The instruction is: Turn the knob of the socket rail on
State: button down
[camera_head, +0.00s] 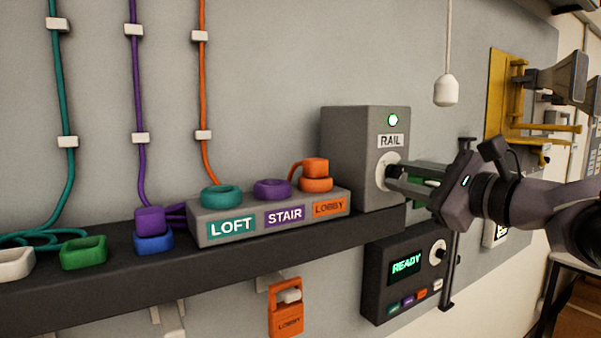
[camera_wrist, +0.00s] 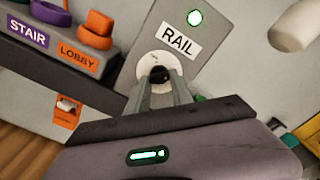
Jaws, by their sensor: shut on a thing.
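The socket rail (camera_head: 268,220) is a grey block on the dark shelf, with round sockets marked LOFT, STAIR and LOBBY. A grey box labelled RAIL (camera_head: 350,150) stands at its right end, with a lit green-white lamp (camera_head: 393,120) above the label. The knob shows in the wrist view as a dark piece (camera_wrist: 160,74) in front of a white round plate (camera_wrist: 150,62). My gripper (camera_head: 393,172) reaches in from the right, its fingers closed on the knob. In the wrist view the fingers (camera_wrist: 161,84) meet at the knob and partly hide it.
An orange plug (camera_head: 315,167) sits in the LOBBY socket. A purple plug (camera_head: 149,219) sits on a blue ring at the left. Below the shelf is a dark panel reading READY (camera_head: 405,263). A white pull-cord end (camera_head: 445,91) hangs above my wrist.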

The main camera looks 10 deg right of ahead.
jog(key=c, duration=1.1)
grip_release()
jog(key=v, duration=1.7)
jog(key=shift+s, duration=0.2)
